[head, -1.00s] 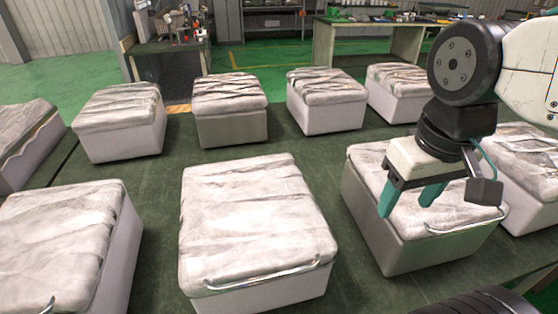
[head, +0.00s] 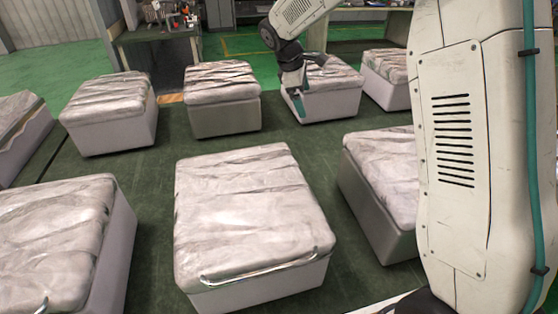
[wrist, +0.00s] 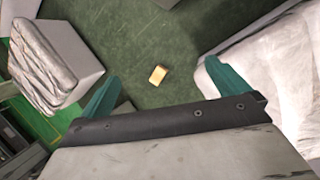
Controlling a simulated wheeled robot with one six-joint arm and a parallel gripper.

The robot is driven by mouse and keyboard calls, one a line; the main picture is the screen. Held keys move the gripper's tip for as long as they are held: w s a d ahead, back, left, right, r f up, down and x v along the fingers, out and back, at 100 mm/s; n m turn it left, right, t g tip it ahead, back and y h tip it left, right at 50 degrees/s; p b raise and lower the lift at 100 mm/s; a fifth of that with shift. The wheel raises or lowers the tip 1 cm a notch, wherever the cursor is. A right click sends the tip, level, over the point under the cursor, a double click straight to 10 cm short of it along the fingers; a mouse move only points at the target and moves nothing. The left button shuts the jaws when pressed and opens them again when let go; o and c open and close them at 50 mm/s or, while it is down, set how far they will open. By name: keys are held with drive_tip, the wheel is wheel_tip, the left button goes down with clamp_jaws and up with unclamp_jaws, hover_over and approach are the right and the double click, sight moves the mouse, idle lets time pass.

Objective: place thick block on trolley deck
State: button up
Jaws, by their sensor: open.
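A small gold-yellow block (wrist: 157,74) lies on a dark green surface in the wrist view, between and beyond my fingertips and clear of them. It seems to be the thick block, though its thickness is hard to judge from above. I cannot make it out in the head view. My gripper (head: 298,104) is at the back middle of the head view, in front of a grey box. In the wrist view my gripper (wrist: 162,76) has its teal fingers wide apart with nothing between them. I cannot pick out the trolley deck with certainty in either view.
Several pale boxes with crumpled grey-white covers stand around, including a large one with a metal handle (head: 250,215) in front and another (head: 222,100) behind. Strips of dark green surface (head: 150,195) between them are bare. My arm hides the right side.

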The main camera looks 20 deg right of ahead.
drive_tip(key=w+a+f+n+h, duration=0.1)
drive_tip(key=w+a+f+n, duration=0.15)
drive_tip(key=w+f, duration=0.55)
drive_tip(key=w+a+f+n+t, duration=0.1)
drive_tip(key=w+f+n, duration=0.25)
drive_tip(key=f, duration=0.85)
drive_tip(key=w+a+f+n+h, duration=0.1)
drive_tip(key=w+a+f+n, duration=0.3)
drive_tip(key=f, duration=0.6)
drive_tip(key=x, duration=0.3)
drive_tip(key=w+x, duration=0.1)
drive_tip(key=x, duration=0.6)
drive_tip(key=shift+w+d+r, duration=0.15)
drive_tip(key=shift+w+r, duration=0.2)
drive_tip(key=shift+w, duration=0.05)
drive_tip(key=shift+c, duration=0.3)
drive_tip(key=c, duration=1)
drive_tip(key=shift+o, duration=0.2)
